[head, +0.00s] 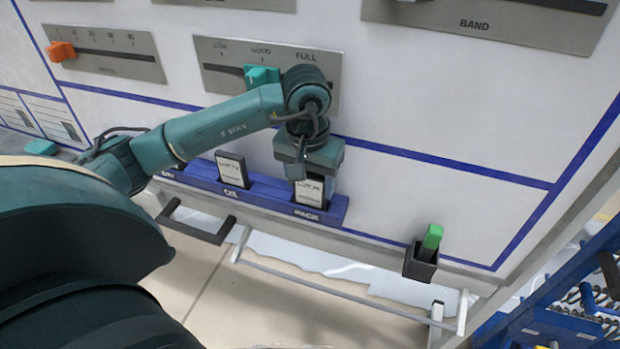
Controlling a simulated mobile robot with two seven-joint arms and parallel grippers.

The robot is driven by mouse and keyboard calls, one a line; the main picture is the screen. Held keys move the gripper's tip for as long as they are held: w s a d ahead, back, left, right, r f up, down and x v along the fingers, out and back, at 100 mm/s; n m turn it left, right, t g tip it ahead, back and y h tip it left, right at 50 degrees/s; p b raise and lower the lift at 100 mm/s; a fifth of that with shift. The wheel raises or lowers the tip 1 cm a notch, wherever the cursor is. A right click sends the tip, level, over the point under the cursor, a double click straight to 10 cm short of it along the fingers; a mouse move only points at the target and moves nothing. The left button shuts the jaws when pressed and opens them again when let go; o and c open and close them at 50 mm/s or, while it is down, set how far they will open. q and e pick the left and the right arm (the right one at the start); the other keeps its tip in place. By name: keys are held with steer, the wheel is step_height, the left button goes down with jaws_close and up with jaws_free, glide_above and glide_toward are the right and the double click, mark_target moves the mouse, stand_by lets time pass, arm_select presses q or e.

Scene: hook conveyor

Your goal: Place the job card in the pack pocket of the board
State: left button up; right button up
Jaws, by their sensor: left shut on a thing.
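The board (430,195) is a white panel with blue lines. A blue pocket rail (262,190) runs along its lower part. The pack pocket (308,214) is at the rail's right end, labelled PACK. A white job card (310,190) with dark print stands upright at this pocket, its lower end at or in the pocket; I cannot tell how deep. My left gripper (309,172) points down from above and is shut on this card, partly hiding its top. Another card (231,170) stands in the neighbouring pocket to the left. My right gripper is not in view.
Slider scales with an orange knob (62,51) and a teal knob (262,76) sit above the rail. A black holder (420,264) with a green item (431,238) is at right. A dark handle (195,222) and a grey bar (340,290) project below the rail.

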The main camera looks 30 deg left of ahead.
arm_select(q)
steer(key=o, duration=0.9)
steer(key=shift+o, duration=0.3)
